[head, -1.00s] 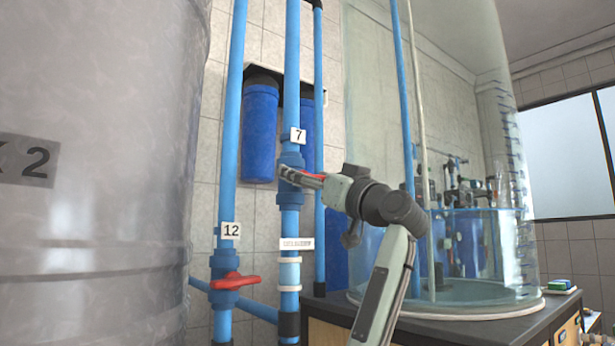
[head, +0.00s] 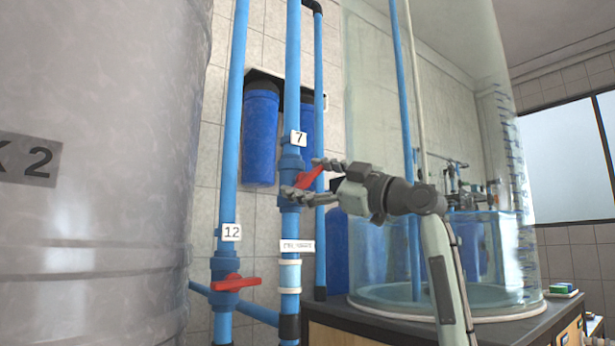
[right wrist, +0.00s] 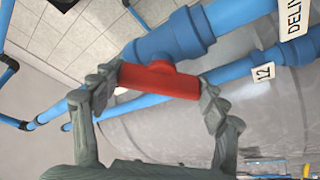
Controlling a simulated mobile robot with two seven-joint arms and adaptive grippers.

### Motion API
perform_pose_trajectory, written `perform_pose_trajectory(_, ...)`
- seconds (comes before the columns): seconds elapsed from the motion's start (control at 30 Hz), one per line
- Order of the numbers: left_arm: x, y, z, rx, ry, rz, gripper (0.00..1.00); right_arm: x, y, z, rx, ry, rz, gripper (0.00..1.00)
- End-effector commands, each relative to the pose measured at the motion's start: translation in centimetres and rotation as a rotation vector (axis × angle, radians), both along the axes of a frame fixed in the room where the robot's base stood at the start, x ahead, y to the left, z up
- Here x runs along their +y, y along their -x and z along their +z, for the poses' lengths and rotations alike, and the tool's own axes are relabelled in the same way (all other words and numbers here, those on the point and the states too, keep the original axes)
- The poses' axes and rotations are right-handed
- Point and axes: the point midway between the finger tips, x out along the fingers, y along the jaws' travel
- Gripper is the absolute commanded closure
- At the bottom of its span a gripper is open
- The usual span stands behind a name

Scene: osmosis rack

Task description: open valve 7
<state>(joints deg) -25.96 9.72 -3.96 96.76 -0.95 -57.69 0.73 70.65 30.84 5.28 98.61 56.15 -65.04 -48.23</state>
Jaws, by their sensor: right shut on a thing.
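My right gripper (head: 304,180) comes from the right, with one finger at each end of the handle. In the right wrist view the red handle (right wrist: 160,80) lies across between the two grey fingers, which are shut on its ends. The valve body (right wrist: 170,42) shows behind it. My left gripper is not in view.
Valve 12, with a red handle (head: 236,282) lying level, is on the pipe to the left. A large grey tank (head: 90,230) fills the left side. Blue filter housings (head: 261,135) hang behind the pipes. A clear cylinder (head: 375,130) stands on the bench at right.

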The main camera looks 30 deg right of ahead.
Motion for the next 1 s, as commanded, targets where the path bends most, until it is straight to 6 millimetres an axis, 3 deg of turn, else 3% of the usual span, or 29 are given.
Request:
perform_pose_trajectory(0.33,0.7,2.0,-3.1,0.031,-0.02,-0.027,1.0,-0.1,0.0,0.0,-0.043,0.327,-0.003,0.55)
perform_pose_trajectory(0.7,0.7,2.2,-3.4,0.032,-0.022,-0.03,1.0,0.1,0.0,-0.1,-0.088,0.638,0.0,0.55)
perform_pose_trajectory(1.0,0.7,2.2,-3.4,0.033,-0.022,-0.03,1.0,0.2,0.0,-0.2,-0.111,0.794,0.002,0.55)
